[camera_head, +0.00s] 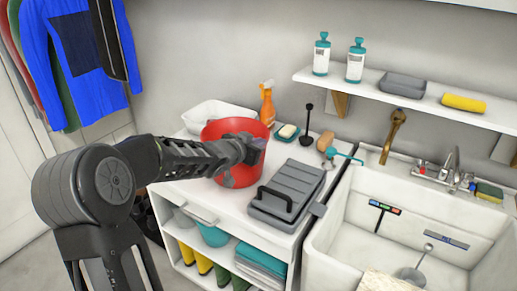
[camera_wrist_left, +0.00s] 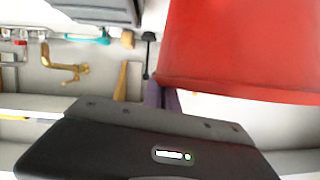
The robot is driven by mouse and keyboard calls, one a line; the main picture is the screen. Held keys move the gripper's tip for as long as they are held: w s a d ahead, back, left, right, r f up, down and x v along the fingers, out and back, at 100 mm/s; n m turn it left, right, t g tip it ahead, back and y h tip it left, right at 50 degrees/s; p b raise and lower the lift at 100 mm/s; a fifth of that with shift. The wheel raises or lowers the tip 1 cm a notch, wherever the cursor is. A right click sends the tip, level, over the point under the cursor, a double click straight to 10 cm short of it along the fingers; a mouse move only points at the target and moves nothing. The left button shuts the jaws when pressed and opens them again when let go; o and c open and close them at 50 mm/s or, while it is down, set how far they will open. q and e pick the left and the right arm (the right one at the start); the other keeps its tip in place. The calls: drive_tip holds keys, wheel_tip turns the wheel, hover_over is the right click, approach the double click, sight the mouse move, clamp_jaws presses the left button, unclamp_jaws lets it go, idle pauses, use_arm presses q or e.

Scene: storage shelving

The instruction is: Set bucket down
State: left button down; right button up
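The red bucket (camera_head: 240,177) is upright over the white counter, in front of a white basin. I cannot tell whether its base touches the counter. It fills the upper right of the left wrist view (camera_wrist_left: 245,45). My left gripper (camera_head: 257,146) is at the bucket's near side, close to the rim, and overlaps it in the head view. A purple finger part shows beside the bucket's edge in the left wrist view (camera_wrist_left: 164,97). The fingertips are mostly hidden, so their grip on the bucket cannot be seen. My right gripper is in neither view.
A grey lidded case (camera_head: 288,190) lies right of the bucket. The white basin (camera_head: 205,113) and an orange spray bottle (camera_head: 267,106) stand behind. A soap dish (camera_head: 287,132) and black plunger-like tool (camera_head: 307,125) are farther right, before the sink (camera_head: 335,225).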

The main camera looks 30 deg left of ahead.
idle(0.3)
use_arm(q)
drive_tip(key=shift+f, duration=0.2)
drive_tip(key=c, duration=1.7)
unclamp_jaws()
drive_tip(key=shift+s+r, duration=0.15)
drive_tip(key=shift+r, duration=0.2)
drive_tip(key=p+v, duration=0.4)
drive_tip(key=v, duration=0.7)
drive_tip(key=shift+s, duration=0.35)
